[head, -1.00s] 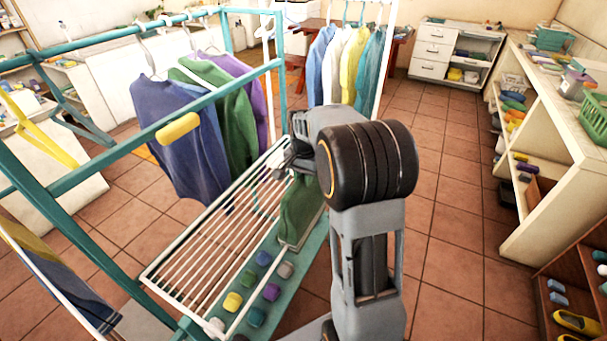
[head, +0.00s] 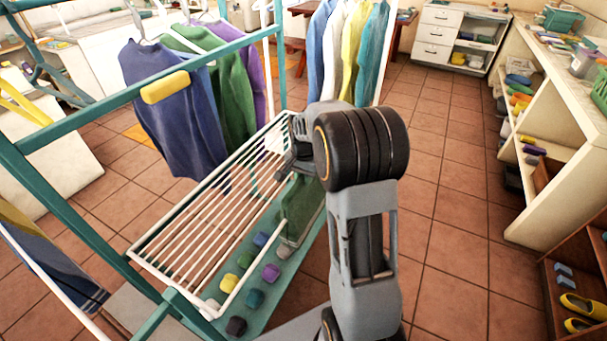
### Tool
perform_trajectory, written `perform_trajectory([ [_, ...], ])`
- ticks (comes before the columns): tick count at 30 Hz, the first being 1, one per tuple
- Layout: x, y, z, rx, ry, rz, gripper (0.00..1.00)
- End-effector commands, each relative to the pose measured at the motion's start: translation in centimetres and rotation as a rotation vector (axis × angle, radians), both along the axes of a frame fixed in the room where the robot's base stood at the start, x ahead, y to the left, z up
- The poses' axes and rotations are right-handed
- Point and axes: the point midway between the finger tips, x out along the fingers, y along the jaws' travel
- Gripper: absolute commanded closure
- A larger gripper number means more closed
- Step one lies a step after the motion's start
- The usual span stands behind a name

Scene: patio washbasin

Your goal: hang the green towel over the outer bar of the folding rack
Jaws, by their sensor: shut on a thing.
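The green towel (head: 299,208) hangs below my gripper (head: 284,172) at the right side of the white folding rack. My gripper is shut on its upper part; the fingertips are small and partly hidden by my arm. The folding rack (head: 190,232) has several thin parallel bars. Its outer bar (head: 252,268) shows clear at the near end, and the towel covers its line farther back. I cannot tell whether the towel rests over the bar or hangs just in front of it.
A teal frame (head: 95,123) with a yellow grip (head: 165,87) stands left of the rack, with hanging shirts (head: 172,110) behind. Several coloured blocks (head: 255,298) lie on a teal shelf (head: 288,268) below the rack. Tiled floor (head: 455,230) is free at right.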

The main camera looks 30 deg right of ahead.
Motion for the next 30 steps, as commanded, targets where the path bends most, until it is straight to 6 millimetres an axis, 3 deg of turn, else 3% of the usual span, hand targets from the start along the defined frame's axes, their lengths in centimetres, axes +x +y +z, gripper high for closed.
perform_trajectory([
  [6, 0.0, 0.0, -3.2, 0.0, 0.0, 0.0, 1.0],
  [15, 0.0, 0.0, -6.2, -0.001, -0.001, 0.0, 1.0],
  [30, 0.0, 0.0, -7.8, -0.001, -0.001, 0.0, 1.0],
])
